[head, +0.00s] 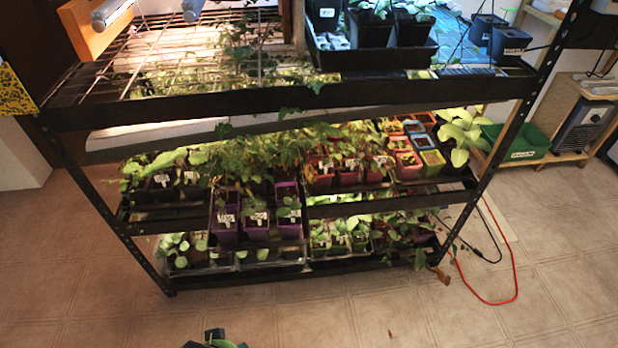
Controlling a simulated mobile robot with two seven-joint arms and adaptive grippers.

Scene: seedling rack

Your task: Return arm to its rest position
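A small dark shape at the bottom edge of the head view, left of centre, looks like the tip of my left gripper (214,337). Only its top shows, above the tile floor and in front of the rack, apart from it. A bit of green shows beside it, and I cannot tell whether that is held. The rest of this arm is cut off by the frame. My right gripper is not in view.
A black metal seedling rack (300,100) fills the middle, with potted seedlings on its shelves. Purple pots (255,225) stand near its front. A red-orange cord (513,285) lies on the floor at right. A green tray (515,142) sits on a wooden shelf. The front floor (350,320) is mostly clear.

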